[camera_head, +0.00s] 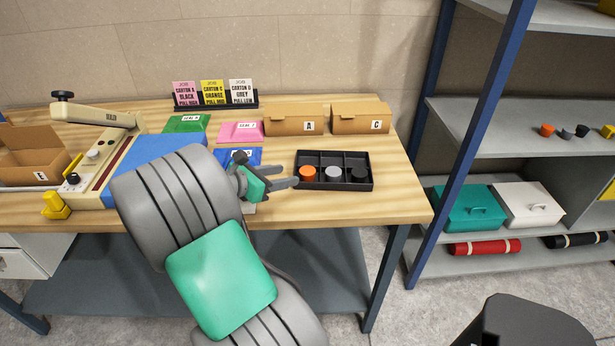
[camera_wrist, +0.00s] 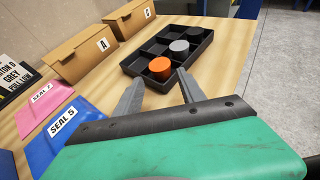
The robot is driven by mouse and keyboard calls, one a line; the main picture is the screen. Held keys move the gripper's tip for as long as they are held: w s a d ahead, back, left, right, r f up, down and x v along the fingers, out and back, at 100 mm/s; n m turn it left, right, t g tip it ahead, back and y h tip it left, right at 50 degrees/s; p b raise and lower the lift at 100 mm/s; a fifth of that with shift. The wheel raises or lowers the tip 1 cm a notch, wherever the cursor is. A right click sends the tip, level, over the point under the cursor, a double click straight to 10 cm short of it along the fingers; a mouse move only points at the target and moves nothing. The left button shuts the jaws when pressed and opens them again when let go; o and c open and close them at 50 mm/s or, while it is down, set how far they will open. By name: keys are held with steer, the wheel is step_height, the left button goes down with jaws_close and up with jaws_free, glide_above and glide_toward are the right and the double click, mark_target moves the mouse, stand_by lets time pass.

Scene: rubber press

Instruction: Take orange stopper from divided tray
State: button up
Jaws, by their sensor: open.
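The black divided tray (camera_head: 334,184) lies on the wooden table, right of my gripper in the head view; it also shows in the wrist view (camera_wrist: 133,66). The orange stopper (camera_head: 308,173) stands in its front left compartment, with a grey stopper (camera_head: 333,173) and a black stopper (camera_head: 359,174) in the compartments beside it. My gripper (camera_head: 297,179) is open and empty, its fingertips close to the tray's left side. In the wrist view the orange stopper (camera_wrist: 160,68) appears just beyond and between the fingers (camera_wrist: 159,80). The back compartments look empty.
A sealer machine (camera_head: 100,150) stands further left. Bare table lies right of the tray.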

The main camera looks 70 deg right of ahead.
mark_target(307, 171)
steer(key=x, duration=0.7)
steer(key=shift+s+d, duration=0.1)
steer(key=shift+d, duration=0.1)
steer(key=shift+c, duration=0.6)
steer(key=c, duration=0.9)
